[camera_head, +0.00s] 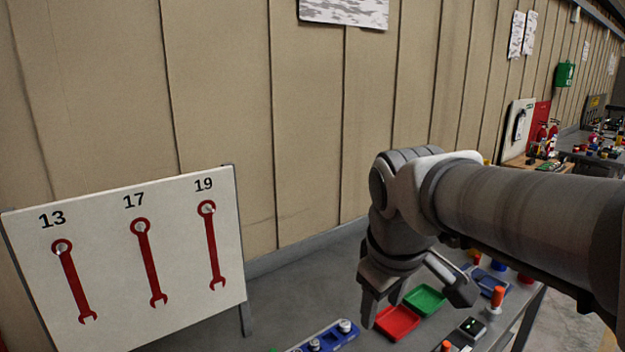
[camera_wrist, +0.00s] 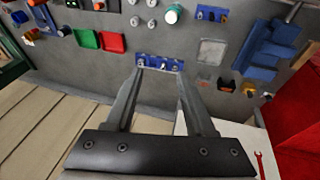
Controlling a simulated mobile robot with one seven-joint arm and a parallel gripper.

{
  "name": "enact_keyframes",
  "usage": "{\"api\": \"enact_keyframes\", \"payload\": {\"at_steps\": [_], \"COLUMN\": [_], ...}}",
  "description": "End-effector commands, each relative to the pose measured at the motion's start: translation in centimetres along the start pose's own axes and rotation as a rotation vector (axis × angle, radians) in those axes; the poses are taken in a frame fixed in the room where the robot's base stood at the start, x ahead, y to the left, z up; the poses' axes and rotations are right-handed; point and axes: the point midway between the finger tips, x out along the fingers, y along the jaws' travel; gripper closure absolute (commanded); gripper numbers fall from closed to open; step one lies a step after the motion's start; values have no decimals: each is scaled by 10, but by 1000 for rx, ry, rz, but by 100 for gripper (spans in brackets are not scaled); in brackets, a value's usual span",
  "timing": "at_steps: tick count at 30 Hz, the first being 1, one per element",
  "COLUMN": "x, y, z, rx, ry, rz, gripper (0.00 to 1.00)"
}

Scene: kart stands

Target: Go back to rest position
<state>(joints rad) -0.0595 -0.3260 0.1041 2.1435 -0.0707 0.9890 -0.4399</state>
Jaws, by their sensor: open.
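My gripper (camera_head: 383,299) hangs over the grey table (camera_head: 285,290) in the head view, left of the red tray (camera_head: 398,322) and the green tray (camera_head: 424,300). In the wrist view its two fingers (camera_wrist: 160,68) are apart with nothing between them. Beyond the fingertips lies a blue holder (camera_wrist: 157,63) with several metal pieces. The same holder shows at the lower edge of the head view (camera_head: 326,341). The gripper is clear of it as far as I can see.
A white board (camera_head: 105,270) with red wrenches marked 13, 17 and 19 stands at left. A panelled wall (camera_head: 300,120) is behind the table. An orange-topped piece (camera_head: 497,298) and a small dark device (camera_head: 471,328) are at right.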

Motion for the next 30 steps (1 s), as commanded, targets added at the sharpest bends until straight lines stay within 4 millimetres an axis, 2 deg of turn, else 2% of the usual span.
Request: {"api": "enact_keyframes", "payload": {"at_steps": [1,6,12,18,30], "x": [-5,-11,-8,-6,-5], "y": [-2,-11,-23,-28,-28], "z": [16,59,96,109,109], "rx": [73,322,547,638,642], "ry": [17,74,131,153,154], "rz": [11,23,17,11,11], "gripper": [45,45,45,45,45]}}
